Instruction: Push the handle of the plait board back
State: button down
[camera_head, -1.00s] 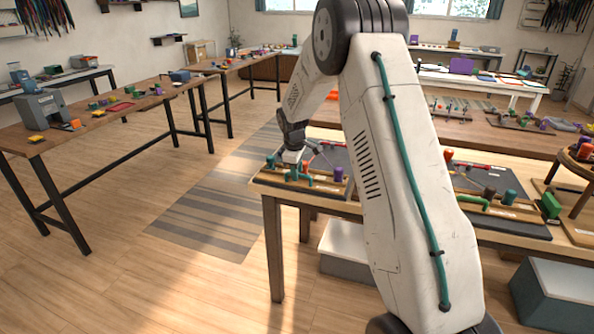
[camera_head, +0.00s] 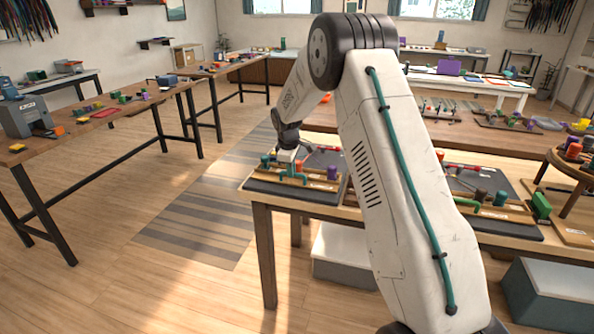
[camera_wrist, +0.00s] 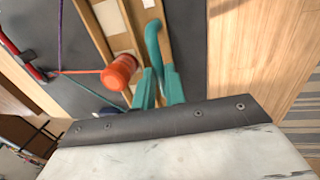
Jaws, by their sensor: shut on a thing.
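The plait board (camera_head: 290,193) lies at the near left corner of the wooden table, a dark base with a wooden rail across it. The teal handle (camera_head: 287,174) stands on the rail. In the wrist view the handle (camera_wrist: 153,42) is a curved teal bar over the wooden strips. My gripper (camera_head: 287,158) is at the handle; in the wrist view its teal fingers (camera_wrist: 158,88) are close together on the handle's near end, and the exact contact is partly hidden. An orange bobbin (camera_wrist: 120,72) is just left of the fingers, with an orange cord running from it.
A purple bobbin (camera_head: 333,172) stands at the rail's right end, close to my arm. A second board with a green handle (camera_head: 468,203) lies further right on the table. Floor is clear left of the table, over the striped rug (camera_head: 190,225).

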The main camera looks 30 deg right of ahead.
jog(key=shift+w+d+r, duration=0.15)
jog(key=c, duration=1.5)
grip_release()
jog(key=shift+d, duration=0.15)
jog(key=shift+o, duration=0.2)
notch_tip(320, 180, up, 8)
jog(key=s+a, duration=0.1)
jog(key=shift+a+f, duration=0.15)
jog(key=shift+f, duration=0.1)
